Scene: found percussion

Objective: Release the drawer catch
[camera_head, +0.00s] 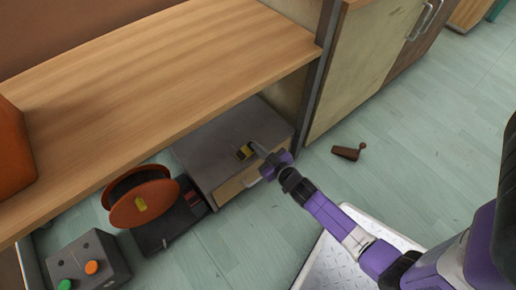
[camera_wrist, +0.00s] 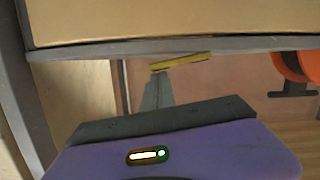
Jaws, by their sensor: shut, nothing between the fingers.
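The drawer unit (camera_head: 205,150) is a low grey box on the floor under the wooden bench, with a pale wooden drawer front (camera_head: 232,188) and a light handle (camera_head: 252,182). The drawer looks closed. A small yellow-and-black catch (camera_head: 243,153) sits on the unit's top near the front. My gripper (camera_head: 257,148) is shut and empty, its grey fingertips close beside the catch. In the wrist view, the fingers (camera_wrist: 157,88) point at a yellow strip (camera_wrist: 182,61), probably the catch. I cannot tell whether they touch it.
The bench top (camera_head: 165,75) overhangs the unit's back. An orange reel (camera_head: 141,203) on a dark base and a grey button box (camera_head: 88,262) stand to the left. A cabinet (camera_head: 365,70) is at the right. A small brown object (camera_head: 346,153) lies on otherwise open floor.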

